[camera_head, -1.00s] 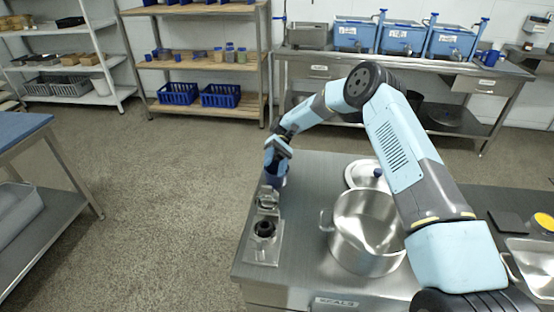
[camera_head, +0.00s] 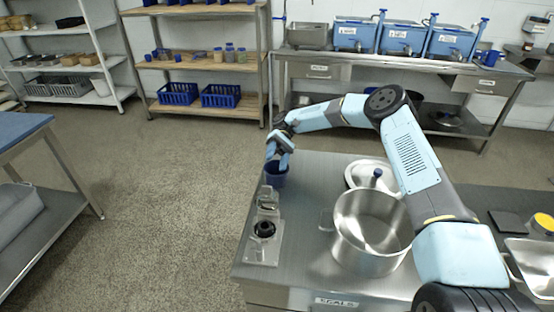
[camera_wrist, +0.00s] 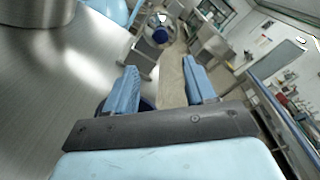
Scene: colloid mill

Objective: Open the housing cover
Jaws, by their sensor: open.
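The mill (camera_head: 262,246) stands at the left edge of the steel table. It has a metal base, a dark round opening or knob at its near end and a shiny metal part (camera_head: 267,198) behind that. I cannot tell which part is the housing cover.
Shelves and a counter with blue tubs (camera_head: 402,40) line the back wall.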

